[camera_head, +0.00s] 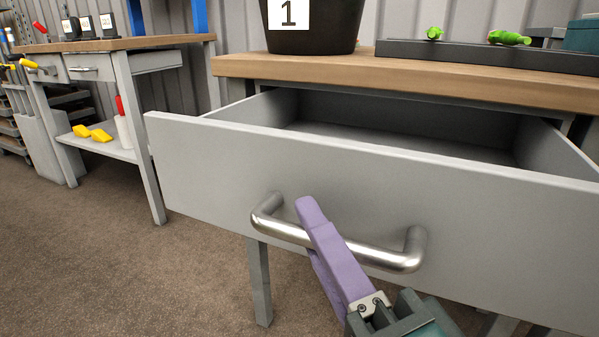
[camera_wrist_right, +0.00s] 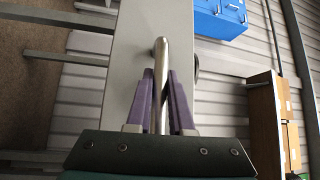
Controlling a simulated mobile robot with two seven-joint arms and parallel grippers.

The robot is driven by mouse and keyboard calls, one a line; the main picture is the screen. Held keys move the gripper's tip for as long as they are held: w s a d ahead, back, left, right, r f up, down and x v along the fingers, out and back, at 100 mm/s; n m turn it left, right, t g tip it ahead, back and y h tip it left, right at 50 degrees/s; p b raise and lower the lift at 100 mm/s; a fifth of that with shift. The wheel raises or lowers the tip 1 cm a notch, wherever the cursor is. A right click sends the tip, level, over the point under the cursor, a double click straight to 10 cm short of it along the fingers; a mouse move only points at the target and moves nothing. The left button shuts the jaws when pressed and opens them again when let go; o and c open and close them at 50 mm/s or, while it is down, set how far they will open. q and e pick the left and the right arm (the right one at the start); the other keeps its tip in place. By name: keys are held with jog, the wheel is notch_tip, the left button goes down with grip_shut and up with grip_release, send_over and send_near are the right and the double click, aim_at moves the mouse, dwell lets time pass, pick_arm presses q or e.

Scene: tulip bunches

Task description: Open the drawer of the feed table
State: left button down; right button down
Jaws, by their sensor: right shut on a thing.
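The grey drawer (camera_head: 330,190) of the wooden-topped table (camera_head: 400,78) is pulled well out. Its inside shows in the head view and looks empty where visible. A silver bar handle (camera_head: 384,257) is on its front. My right gripper (camera_head: 305,205) is at the handle, its purple fingers shut on the bar. In the right wrist view, the handle (camera_wrist_right: 161,60) runs between the two purple fingers of the right gripper (camera_wrist_right: 161,85). The drawer front (camera_wrist_right: 125,70) lies beyond them. My left gripper is not in view.
A black pot marked 1 (camera_head: 312,32) and a dark tray (camera_head: 470,54) with green items stand on the tabletop. A second workbench (camera_head: 120,44) with drawers is at left. Brown floor (camera_head: 190,270) lies open between. Blue boxes (camera_wrist_right: 220,15) show in the right wrist view.

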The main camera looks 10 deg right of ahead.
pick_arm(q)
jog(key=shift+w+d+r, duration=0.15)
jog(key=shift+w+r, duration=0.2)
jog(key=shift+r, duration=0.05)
pick_arm(e)
jog(key=s+a, duration=0.3)
jog(key=s, duration=0.2)
jog(key=shift+s+a, duration=0.25)
jog(key=shift+a, duration=0.1)
jog(key=shift+r, duration=0.1)
jog(key=c, duration=0.8)
grip_release()
pick_arm(q)
jog(key=shift+p, duration=0.3)
pick_arm(e)
jog(key=shift+s, duration=0.1)
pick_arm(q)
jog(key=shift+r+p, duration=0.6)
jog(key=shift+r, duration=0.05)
pick_arm(e)
jog(key=v, duration=0.9)
jog(key=shift+s+d, duration=0.1)
jog(key=shift+s, duration=0.3)
